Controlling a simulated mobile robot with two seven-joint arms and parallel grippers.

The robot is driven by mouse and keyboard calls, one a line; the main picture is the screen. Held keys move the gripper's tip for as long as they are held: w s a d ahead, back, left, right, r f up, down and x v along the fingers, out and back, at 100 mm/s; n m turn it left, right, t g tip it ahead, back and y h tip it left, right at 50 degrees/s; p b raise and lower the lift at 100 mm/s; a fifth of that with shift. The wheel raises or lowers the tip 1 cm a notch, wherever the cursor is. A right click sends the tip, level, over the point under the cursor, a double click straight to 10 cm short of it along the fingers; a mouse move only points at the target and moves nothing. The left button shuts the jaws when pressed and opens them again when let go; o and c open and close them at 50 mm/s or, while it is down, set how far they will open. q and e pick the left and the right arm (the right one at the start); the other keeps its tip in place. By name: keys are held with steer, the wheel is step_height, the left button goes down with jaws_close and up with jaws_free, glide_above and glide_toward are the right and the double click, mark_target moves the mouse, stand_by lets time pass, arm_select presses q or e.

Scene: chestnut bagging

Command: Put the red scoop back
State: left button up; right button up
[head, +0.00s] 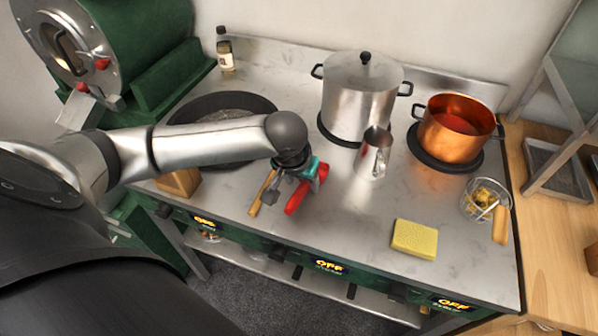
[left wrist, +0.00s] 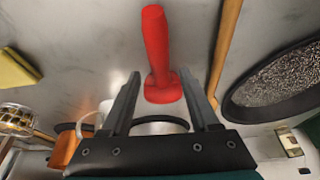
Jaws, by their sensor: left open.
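The red scoop (head: 297,198) is at the front left of the steel counter, partly hidden by my left gripper (head: 288,186) in the head view. In the left wrist view the red scoop (left wrist: 156,45) points away from the gripper, and its wider red end lies between the fingertips. My left gripper (left wrist: 161,76) is open, with a visible gap between each finger and the scoop. I cannot tell whether the scoop touches the counter along its whole length. My right gripper is out of view.
A wooden handle (head: 262,194) lies just left of the scoop. A dark pan (head: 262,104) is behind my arm. A steel jug (head: 373,155), lidded pot (head: 358,95), copper pot (head: 456,130), yellow sponge (head: 415,239) and wire strainer (head: 484,199) are to the right. The front middle counter is clear.

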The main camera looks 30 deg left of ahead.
arm_select(q)
steer(key=p+v, duration=0.3)
steer(key=v, duration=1.2)
steer(key=shift+p, duration=0.35)
steer(key=s+d+f+m+h, duration=0.2)
steer(key=s+d+f+m, duration=0.3)
steer(key=d+f, duration=0.4)
steer(key=s+a+f+n+y, duration=0.1)
steer(key=s+a+f, duration=0.15)
steer(key=s, duration=0.65)
step_height(320, 180, down, 30)
steer(key=s+g+b, duration=0.2)
steer(key=s+b, duration=0.1)
steer(key=b, duration=0.2)
steer(key=s+a+f+b, duration=0.1)
steer(key=s+f+b, duration=0.1)
steer(key=s+f, duration=1.1)
steer(key=shift+s+a+f+g+b, duration=0.2)
steer(key=shift+a+f+g+b, duration=0.2)
steer(key=shift+f, duration=0.15)
